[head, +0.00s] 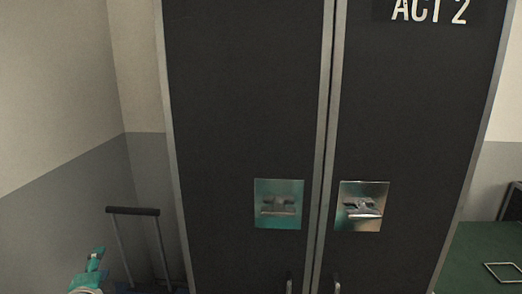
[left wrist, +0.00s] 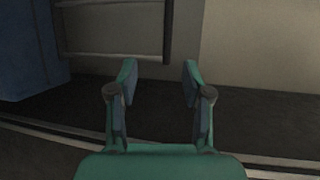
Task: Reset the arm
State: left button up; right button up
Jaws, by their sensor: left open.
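My left gripper (head: 90,268) is at the lower left of the head view, in front of the grey lower wall and left of a black pull handle. In the left wrist view the same gripper (left wrist: 158,78) has its two green fingers spread apart, with nothing between them. Dark floor and the foot of a pale wall lie beyond the fingertips. My right gripper is in neither view.
A tall black case (head: 240,110) with metal edges and recessed latches fills the middle, labelled ACT 2. A pull handle (head: 133,211) stands left of it. A green surface (head: 470,255) is at right. The left wrist view shows a blue object (left wrist: 28,50).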

pick_arm(q)
jog(key=s+d+f+g+h+p, duration=0.35)
jog(key=d+f, duration=0.25)
jog(key=f, duration=0.4)
jog(key=s+d+f+g+h+p, duration=0.25)
jog(key=d+f+p, duration=0.25)
jog(key=d+f, duration=0.3)
jog(key=s+d+f+n+g+h+p, duration=0.1)
jog(key=s+d+f+n+g, duration=0.3)
jog(key=s+n, duration=0.4)
jog(key=s+d+f+n+g+h+p, duration=0.1)
jog(key=s+d+f+n+g, duration=0.3)
jog(key=s+n, duration=0.5)
notch_tip(320, 180, down, 2)
jog(key=shift+s+d+f+h, duration=0.25)
jog(key=shift+s+d+h, duration=0.45)
jog(key=shift+s+d, duration=0.35)
